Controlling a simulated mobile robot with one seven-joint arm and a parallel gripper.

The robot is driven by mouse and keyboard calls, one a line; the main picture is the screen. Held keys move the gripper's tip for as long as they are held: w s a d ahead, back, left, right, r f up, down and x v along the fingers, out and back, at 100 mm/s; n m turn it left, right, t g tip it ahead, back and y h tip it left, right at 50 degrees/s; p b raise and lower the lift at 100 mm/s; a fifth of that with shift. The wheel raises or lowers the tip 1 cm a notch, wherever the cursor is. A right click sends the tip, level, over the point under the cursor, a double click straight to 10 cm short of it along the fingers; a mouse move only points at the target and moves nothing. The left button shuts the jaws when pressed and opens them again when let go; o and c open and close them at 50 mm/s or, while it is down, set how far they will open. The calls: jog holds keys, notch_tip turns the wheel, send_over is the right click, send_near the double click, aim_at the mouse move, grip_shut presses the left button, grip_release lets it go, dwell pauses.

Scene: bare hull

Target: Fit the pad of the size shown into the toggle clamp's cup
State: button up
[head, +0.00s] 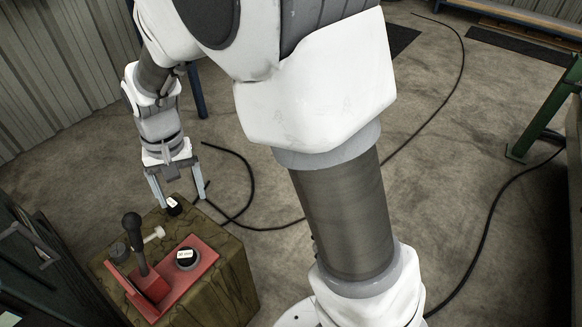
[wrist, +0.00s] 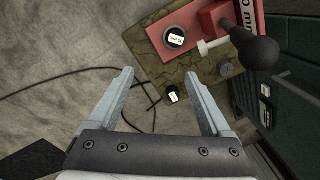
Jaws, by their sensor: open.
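The toggle clamp (head: 150,284) is red with a black ball-ended handle (wrist: 256,49) and a pale spindle (head: 154,234), on a red base at the front left. A black round piece with a white label (head: 187,259) sits on the base; I cannot tell whether it is the cup or a pad. A small black pad with a white label (wrist: 173,95) lies near the block's far edge. A dark grey pad (wrist: 226,69) lies beside the clamp. My gripper (head: 181,201) is open and empty above the small black pad, which shows between its fingers in the wrist view (wrist: 159,75).
The clamp and pads stand on a mottled brown block (head: 226,285). Dark cabinets (wrist: 292,100) stand close beside it. Black cables (head: 240,190) lie on the concrete floor. A green frame (head: 545,115) is at the right; the floor between is mostly open.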

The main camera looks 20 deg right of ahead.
jog(key=s+d+r+t, duration=0.3)
jog(key=s+d+r, duration=0.3)
jog(key=d+r, duration=0.5)
jog(key=s+d+r+t, duration=0.2)
jog(key=s+d+r, duration=0.1)
jog(key=s+d, duration=0.4)
jog(key=shift+s+d+r+t+h, duration=0.3)
jog(key=shift+s+t, duration=0.1)
jog(key=shift+s, duration=0.75)
